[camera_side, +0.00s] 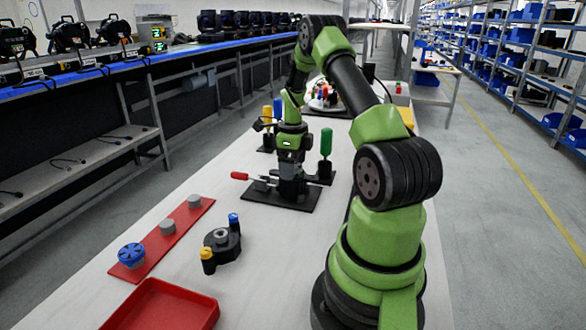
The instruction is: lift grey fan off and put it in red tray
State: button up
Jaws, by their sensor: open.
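The red tray (165,306) stands at the front left of the white table, cut by the bottom edge of the picture; its visible floor is empty. A black housing (225,250) behind it has a small grey round part (221,234) in its top; I cannot tell if this is the grey fan. A yellow and a blue knob stand on the housing. My gripper (291,193) is open and points down over a black plate (270,199), well behind the housing. The fingertips blend into dark parts there, so contact cannot be told.
A red strip (180,226) left of the housing carries a blue finned wheel (131,255) and two grey cylinders. A red-handled tool (240,176) lies at the black plate. A green-handled tool (326,142) stands upright right of my gripper. The front middle table is clear.

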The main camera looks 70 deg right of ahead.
jog(key=c, duration=1)
notch_tip(320, 180, up, 13)
jog(key=shift+r, duration=0.1)
dwell(0.3)
